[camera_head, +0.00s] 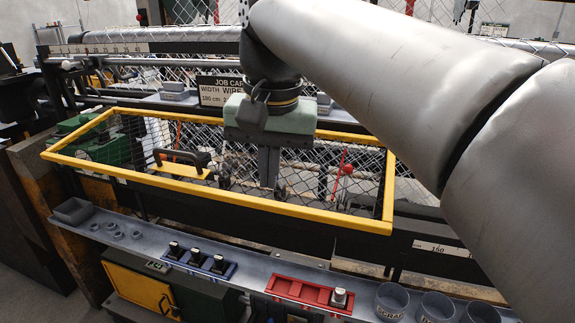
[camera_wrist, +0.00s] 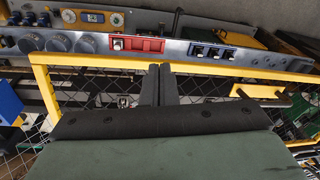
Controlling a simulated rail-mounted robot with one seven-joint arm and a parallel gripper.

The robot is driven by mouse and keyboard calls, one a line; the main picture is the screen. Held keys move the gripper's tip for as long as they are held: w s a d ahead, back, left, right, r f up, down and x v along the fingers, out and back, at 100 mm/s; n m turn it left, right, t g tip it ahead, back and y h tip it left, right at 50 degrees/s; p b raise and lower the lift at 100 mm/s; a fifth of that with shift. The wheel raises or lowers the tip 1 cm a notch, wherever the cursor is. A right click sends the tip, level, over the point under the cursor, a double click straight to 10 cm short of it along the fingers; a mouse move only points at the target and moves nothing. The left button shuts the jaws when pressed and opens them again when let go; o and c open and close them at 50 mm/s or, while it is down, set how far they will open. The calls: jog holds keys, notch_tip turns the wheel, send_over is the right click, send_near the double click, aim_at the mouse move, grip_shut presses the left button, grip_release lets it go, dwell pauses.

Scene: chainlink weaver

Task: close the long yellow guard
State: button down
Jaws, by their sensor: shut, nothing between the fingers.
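The long yellow guard (camera_head: 225,205) is a yellow frame filled with dark wire mesh. In the head view it spans the machine front, its near bar lower than its far bar. A black handle (camera_head: 182,157) on a yellow plate sits toward its left. My gripper (camera_head: 268,184) is shut and empty, its fingers pointing down over the mesh, right of the handle. In the wrist view, my fingertips (camera_wrist: 165,68) overlap the guard's yellow bar (camera_wrist: 100,60), and the handle's yellow plate (camera_wrist: 262,91) is to the right. I cannot tell whether the fingers touch the guard.
A grey shelf runs along the front with a red tray (camera_head: 308,291), a blue tray (camera_head: 198,260) and several round cups (camera_head: 390,301). A job card sign (camera_head: 220,90) stands behind the guard. A red-knobbed lever (camera_head: 347,169) shows through the mesh. A green block (camera_head: 90,140) is at left.

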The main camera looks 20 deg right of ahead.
jog(key=s+d+r+m+h, duration=0.1)
jog(key=s+d+r+m, duration=0.2)
jog(key=d+r, duration=0.35)
jog(key=p, duration=0.2)
send_near(314, 214)
jog(key=f, duration=0.4)
jog(key=w+f, duration=0.1)
jog(key=f, duration=0.1)
jog(key=shift+f, duration=0.3)
jog(key=shift+f+h, duration=0.1)
jog(key=shift+h, duration=0.2)
